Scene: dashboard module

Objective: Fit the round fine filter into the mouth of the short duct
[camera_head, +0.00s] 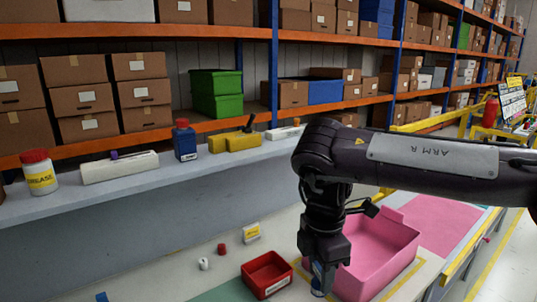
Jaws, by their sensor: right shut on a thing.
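My right gripper (322,270) points straight down at the lower middle of the head view, in front of the pink bin. It is shut on a small blue and pale thing (318,280), mostly hidden by the fingers. I cannot tell whether this is the round fine filter. I cannot make out the short duct or its mouth in this view. My left gripper is not in view.
A pink bin (399,239) stands right beside the right gripper. A red tray (249,284) lies to its left. Small red (221,249) and white (203,264) parts lie farther left. A grey ledge (100,200) with bottles and boxes runs behind.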

